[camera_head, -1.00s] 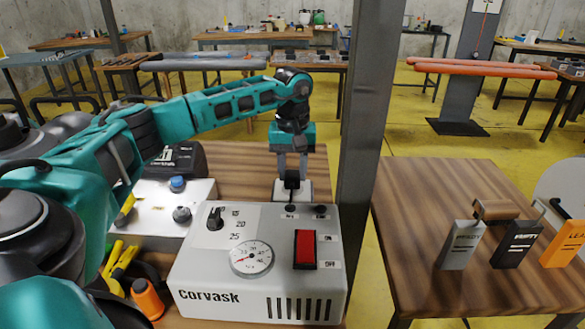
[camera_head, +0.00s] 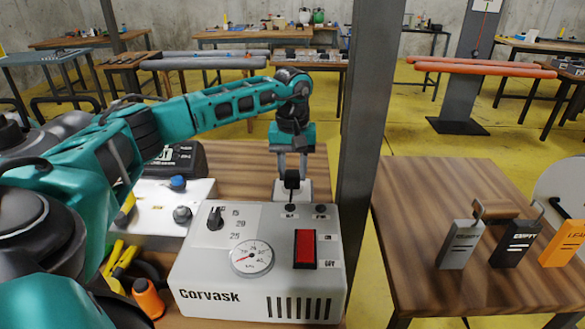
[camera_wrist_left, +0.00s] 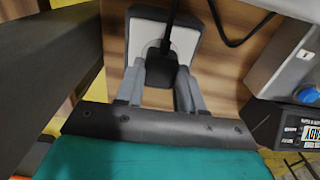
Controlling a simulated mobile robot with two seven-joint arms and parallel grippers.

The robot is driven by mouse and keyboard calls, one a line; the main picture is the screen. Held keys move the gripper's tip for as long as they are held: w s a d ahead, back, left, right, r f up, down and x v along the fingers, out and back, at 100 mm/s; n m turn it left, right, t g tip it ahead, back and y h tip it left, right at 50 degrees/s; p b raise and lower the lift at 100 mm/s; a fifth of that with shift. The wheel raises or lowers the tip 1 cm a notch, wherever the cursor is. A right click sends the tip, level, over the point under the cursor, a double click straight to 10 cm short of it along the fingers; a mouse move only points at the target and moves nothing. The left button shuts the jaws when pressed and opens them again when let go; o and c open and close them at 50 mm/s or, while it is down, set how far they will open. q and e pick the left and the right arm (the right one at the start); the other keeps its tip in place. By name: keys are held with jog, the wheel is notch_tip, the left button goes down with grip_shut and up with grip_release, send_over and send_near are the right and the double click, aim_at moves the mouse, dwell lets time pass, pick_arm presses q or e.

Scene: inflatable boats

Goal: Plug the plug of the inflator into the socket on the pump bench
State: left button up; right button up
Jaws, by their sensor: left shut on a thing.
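My left gripper (camera_head: 292,166) reaches down behind the inflator (camera_head: 260,262), a light grey Corvask box with a dial and a red switch. It is shut on the black plug (camera_head: 292,181). The plug also shows between the fingers in the left wrist view (camera_wrist_left: 161,70), with its black cord running off the top. The white socket (camera_head: 305,188) stands on the wooden pump bench (camera_head: 235,160) at the plug. In the left wrist view the plug covers part of the socket's (camera_wrist_left: 185,42) round face. I cannot tell whether the prongs are in. My right gripper is not in view.
A dark grey post (camera_head: 368,130) rises close right of the socket. A white device (camera_head: 150,205) with knobs stands left of the inflator, near yellow-handled tools (camera_head: 122,262). A black cord (camera_wrist_left: 225,35) lies beside the socket.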

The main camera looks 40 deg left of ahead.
pick_arm(q)
jog(key=shift+f, duration=0.55)
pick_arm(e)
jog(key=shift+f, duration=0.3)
pick_arm(q)
jog(key=o, duration=1.1)
jog(key=shift+c, duration=0.2)
notch_tip(320, 180, up, 13)
jog(key=shift+p, duration=0.4)
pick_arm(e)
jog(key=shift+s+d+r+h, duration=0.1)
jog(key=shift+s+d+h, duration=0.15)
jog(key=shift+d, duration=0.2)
